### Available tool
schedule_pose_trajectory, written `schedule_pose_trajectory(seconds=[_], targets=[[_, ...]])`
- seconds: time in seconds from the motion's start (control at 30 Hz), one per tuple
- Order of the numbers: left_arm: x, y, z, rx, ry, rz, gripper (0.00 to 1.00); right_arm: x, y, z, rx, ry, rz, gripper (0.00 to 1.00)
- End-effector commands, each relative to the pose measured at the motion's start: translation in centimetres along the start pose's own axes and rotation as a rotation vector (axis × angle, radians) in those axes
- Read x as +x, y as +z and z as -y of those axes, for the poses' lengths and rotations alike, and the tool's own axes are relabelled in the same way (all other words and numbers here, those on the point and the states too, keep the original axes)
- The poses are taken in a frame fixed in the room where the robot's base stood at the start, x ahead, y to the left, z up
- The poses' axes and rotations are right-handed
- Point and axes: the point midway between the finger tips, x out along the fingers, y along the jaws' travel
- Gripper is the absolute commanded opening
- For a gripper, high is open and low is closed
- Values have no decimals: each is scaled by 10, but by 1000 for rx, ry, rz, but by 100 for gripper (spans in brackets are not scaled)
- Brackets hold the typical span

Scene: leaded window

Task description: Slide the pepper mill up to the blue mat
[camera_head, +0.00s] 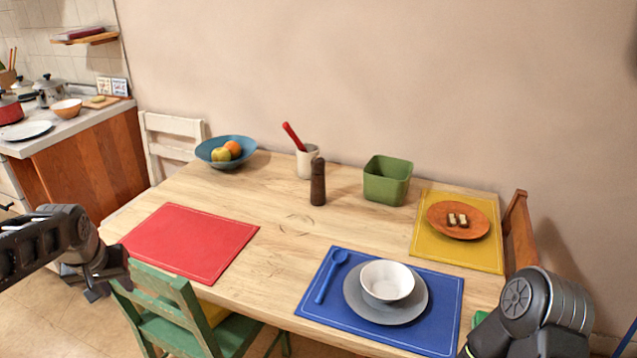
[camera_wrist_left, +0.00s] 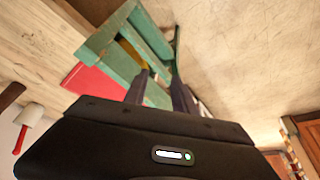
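The dark brown pepper mill (camera_head: 318,184) stands upright on the wooden table, in front of a white crock and left of a green bin. The blue mat (camera_head: 437,316) lies at the table's front right, apart from the mill. My left gripper (camera_head: 98,292) hangs beyond the table's front left edge, far from the mill. In the left wrist view its fingers (camera_wrist_left: 160,80) are spread with nothing between them. The mill shows partly at that view's left edge (camera_wrist_left: 11,95). My right arm is at the lower right; its gripper is not visible.
A grey plate (camera_head: 413,309) with a white bowl (camera_head: 387,279) and a blue spoon (camera_head: 330,276) occupy the blue mat. The green bin (camera_head: 388,180) and white crock (camera_head: 307,162) stand near the mill. Bare table lies between mill and blue mat. A green chair (camera_head: 190,315) stands in front.

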Motion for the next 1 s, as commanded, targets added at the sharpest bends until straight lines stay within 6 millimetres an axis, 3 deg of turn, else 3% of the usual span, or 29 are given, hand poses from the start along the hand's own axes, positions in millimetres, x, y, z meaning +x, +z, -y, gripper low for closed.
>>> schedule_pose_trajectory(seconds=[0.2, 0.37, 0.47, 0.57, 0.67, 0.77, 0.8, 0.9, 1.0], targets=[[0, 0, 0, 0, 0, 0, 32, 0, 0, 0, 0, 0, 0, 13], [10, 5, -6, 8, 10, 10, 32, 0, 0, 0, 0, 0, 0, 0], [38, 22, -25, 27, 41, 41, 32, 0, 0, 0, 0, 0, 0, 0], [87, 58, -59, 58, 99, 94, 32, 0, 0, 0, 0, 0, 0, 0], [145, 122, -102, 76, 177, 171, 32, 0, 0, 0, 0, 0, 0, 0], [193, 212, -144, 70, 256, 262, 32, 0, 0, 0, 0, 0, 0, 0], [207, 251, -159, 59, 283, 299, 32, 0, 0, 0, 0, 0, 0, 0], [222, 347, -186, 27, 327, 385, 32, 0, 0, 0, 0, 0, 0, 0], [216, 420, -205, 16, 350, 441, 32, 0, 0, 0, 0, 0, 0, 0]])
